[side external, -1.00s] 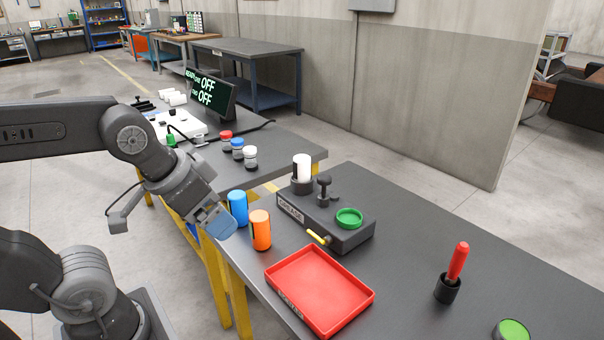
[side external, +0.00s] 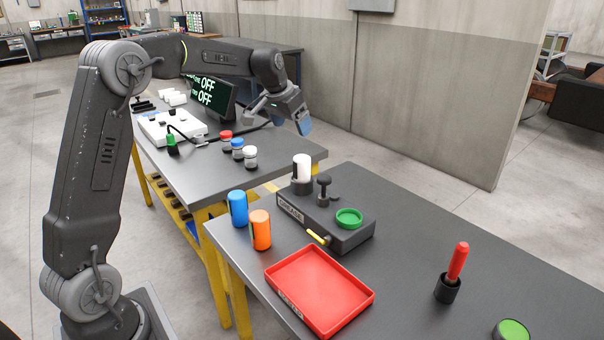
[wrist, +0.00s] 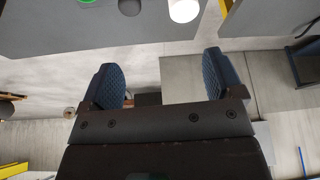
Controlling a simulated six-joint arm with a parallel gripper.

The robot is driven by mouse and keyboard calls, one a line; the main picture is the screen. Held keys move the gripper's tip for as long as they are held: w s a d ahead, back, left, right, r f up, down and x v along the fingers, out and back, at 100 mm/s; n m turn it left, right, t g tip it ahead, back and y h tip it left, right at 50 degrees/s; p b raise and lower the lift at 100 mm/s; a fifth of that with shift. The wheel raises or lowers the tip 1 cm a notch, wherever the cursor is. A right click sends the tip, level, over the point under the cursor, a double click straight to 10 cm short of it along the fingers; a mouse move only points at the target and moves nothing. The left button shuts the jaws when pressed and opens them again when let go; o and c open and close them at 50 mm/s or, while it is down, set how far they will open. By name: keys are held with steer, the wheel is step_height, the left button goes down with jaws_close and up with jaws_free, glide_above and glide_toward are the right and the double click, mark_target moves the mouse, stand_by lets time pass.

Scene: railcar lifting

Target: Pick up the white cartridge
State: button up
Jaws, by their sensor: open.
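The white cartridge (side external: 302,168) stands upright in a black round socket at the back left corner of the dark grease block (side external: 340,234). Its white end also shows at the top edge of the wrist view (wrist: 184,11). My gripper (side external: 302,124) is up in the air behind and above the cartridge, with its blue-padded fingers pointing down. In the wrist view its two fingers (wrist: 165,78) are wide apart with nothing between them. The cartridge is outside the jaws and not touched.
A blue cartridge (side external: 238,208) and an orange cartridge (side external: 260,230) stand left of the block. A black knob (side external: 324,188) and green cup (side external: 349,218) are on the block. A red tray (side external: 320,290) lies in front. Red-handled tool (side external: 458,262) stands right.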

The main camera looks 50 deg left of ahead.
glide_toward(301, 158)
steer(key=x, duration=0.5)
steer(key=shift+w+a+f, duration=0.15)
steer(key=shift+w+f, duration=0.05)
steer(key=shift+x, duration=2.95)
steer(key=shift+s, duration=0.1)
steer(key=c, duration=1.1)
steer(key=shift+c, duration=0.2)
steer(key=shift+r, duration=0.1)
